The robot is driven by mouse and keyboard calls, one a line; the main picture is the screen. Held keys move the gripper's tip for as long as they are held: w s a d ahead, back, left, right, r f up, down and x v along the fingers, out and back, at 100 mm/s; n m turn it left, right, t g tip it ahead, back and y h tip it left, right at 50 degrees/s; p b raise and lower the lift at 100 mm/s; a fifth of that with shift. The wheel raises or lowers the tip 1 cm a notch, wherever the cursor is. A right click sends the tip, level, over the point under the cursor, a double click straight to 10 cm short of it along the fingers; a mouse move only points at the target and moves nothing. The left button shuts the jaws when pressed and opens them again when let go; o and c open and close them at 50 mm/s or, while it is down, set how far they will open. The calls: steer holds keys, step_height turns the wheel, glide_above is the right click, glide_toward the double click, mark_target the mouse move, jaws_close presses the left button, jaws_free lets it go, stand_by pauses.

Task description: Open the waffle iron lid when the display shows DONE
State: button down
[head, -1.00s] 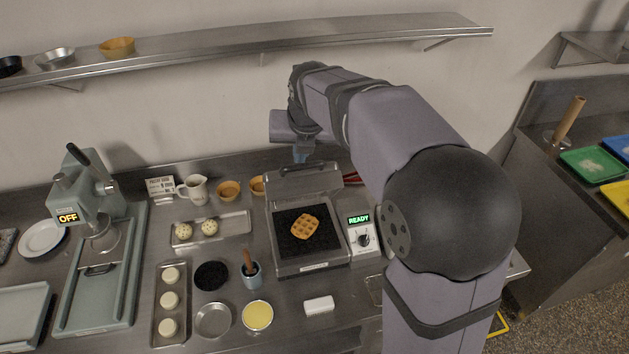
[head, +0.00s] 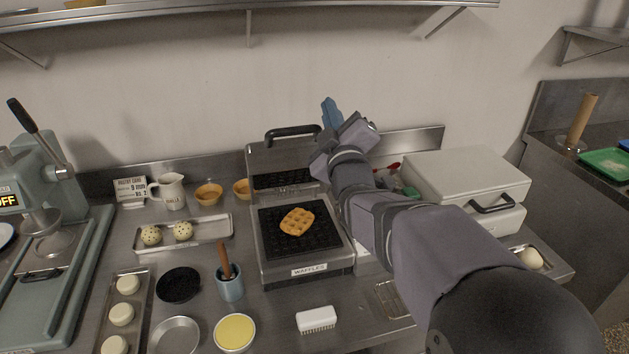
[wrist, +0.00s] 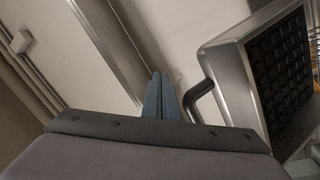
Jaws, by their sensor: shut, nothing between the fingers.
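The waffle iron (head: 348,262) stands open on the counter, with a golden waffle (head: 297,221) on its dark lower plate. Its lid (head: 262,158) is raised at the back, leaning near the wall, with a black handle (head: 293,133) on its top edge. My gripper (head: 328,108) is shut and empty, above and to the right of the lid handle, apart from it in the picture. In the wrist view its blue fingers (wrist: 162,98) are together beside the black handle (wrist: 199,98) and the lid (wrist: 232,88). The display is hidden behind my arm now; earlier it read READY.
A large light-grey closed appliance (head: 465,178) stands right of my arm. Left of the iron are a tray (head: 205,239) with two dough balls, a pitcher (head: 172,192) and a blue-grey pot (head: 230,288). A white brush (head: 316,319) lies in front. A shelf (head: 180,14) hangs above.

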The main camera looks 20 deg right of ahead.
mark_target(314, 145)
steer(key=s+a+f+m+t+y+b, duration=0.1)
steer(key=s+a+f+m+t+b, duration=0.1)
steer(key=s+f+m+t+b, duration=0.3)
steer(key=s+a+f+m+t+y+b, duration=0.1)
steer(key=s+a+f+m+t+b, duration=0.2)
steer(key=s+f+b, duration=0.35)
steer(key=w+r+g+p, duration=0.1)
steer(key=w+r+p, duration=0.2)
steer(key=w+r, duration=0.2)
steer(key=shift+w+d+r+m, duration=0.3)
steer(key=shift+w+m, duration=0.1)
steer(key=shift+w, duration=0.55)
steer(key=shift+w+r+g+p, duration=0.3)
steer(key=shift+r+p, duration=0.15)
steer(key=w+r+g+p, duration=0.1)
steer(key=w+p, duration=0.1)
steer(key=w+r+g+p, duration=0.1)
steer(key=w+r+p, duration=0.1)
steer(key=w+p, duration=0.1)
steer(key=w+r+g+p, duration=0.1)
steer(key=w+p, duration=0.1)
steer(key=shift+w+r+g+p, duration=0.15)
steer(key=shift+g+p, duration=0.15)
steer(key=shift+g, duration=0.1)
steer(key=w+g+p, duration=0.4)
steer(key=w+p, duration=0.3)
steer(key=w, duration=0.2)
